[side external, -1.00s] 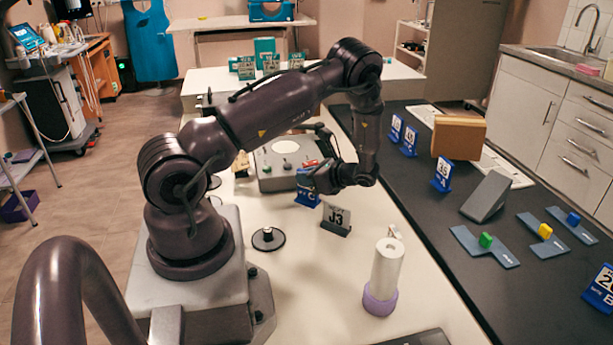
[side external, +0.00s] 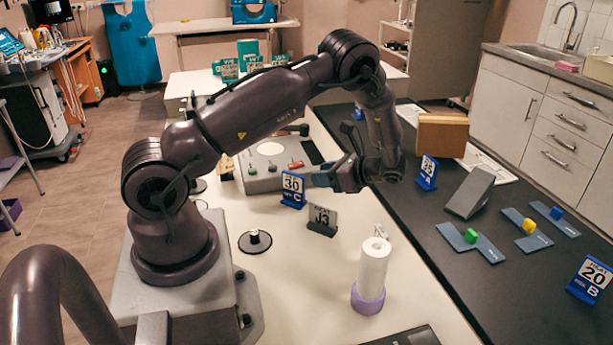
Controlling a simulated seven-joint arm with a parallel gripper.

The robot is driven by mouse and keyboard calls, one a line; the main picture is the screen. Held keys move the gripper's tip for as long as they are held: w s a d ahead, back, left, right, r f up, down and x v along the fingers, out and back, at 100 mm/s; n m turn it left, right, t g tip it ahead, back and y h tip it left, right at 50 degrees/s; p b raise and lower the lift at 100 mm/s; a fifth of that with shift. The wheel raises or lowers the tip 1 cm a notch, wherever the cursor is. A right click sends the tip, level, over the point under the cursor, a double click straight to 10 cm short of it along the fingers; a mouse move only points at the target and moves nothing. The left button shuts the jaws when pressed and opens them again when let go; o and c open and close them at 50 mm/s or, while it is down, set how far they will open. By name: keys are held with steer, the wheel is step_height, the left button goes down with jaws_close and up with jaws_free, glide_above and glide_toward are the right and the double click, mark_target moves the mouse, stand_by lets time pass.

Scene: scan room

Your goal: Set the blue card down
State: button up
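The blue card (side external: 292,188), marked 30 and C, stands upright on the cream table, in front of the grey control box. Its face is fully in view. My gripper (side external: 314,178) is just to the right of the card, with its fingers pointing left towards it. The fingers look open and hold nothing. They are seen nearly edge-on, so the gap between them is hard to make out. The card stands by itself, clear of the fingers' grip.
A grey J3 card (side external: 322,220) stands just in front of the blue card. A white roll on a purple base (side external: 368,299) is nearer. The grey control box (side external: 262,177) is behind. Blue cards A (side external: 428,172) and B (side external: 590,279) stand on the black counter (side external: 490,300).

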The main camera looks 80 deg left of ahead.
steer(key=d+r+n+t+h, duration=0.6)
steer(key=d+r, duration=0.6)
steer(key=r, duration=0.5)
steer(key=s+d+r+n+t+h, duration=0.3)
steer(key=s+d+r+t, duration=0.5)
steer(key=s+d, duration=0.3)
steer(key=shift+s+d+r+t+h, duration=0.35)
steer(key=shift+d+t, duration=0.1)
steer(key=shift+t, duration=0.15)
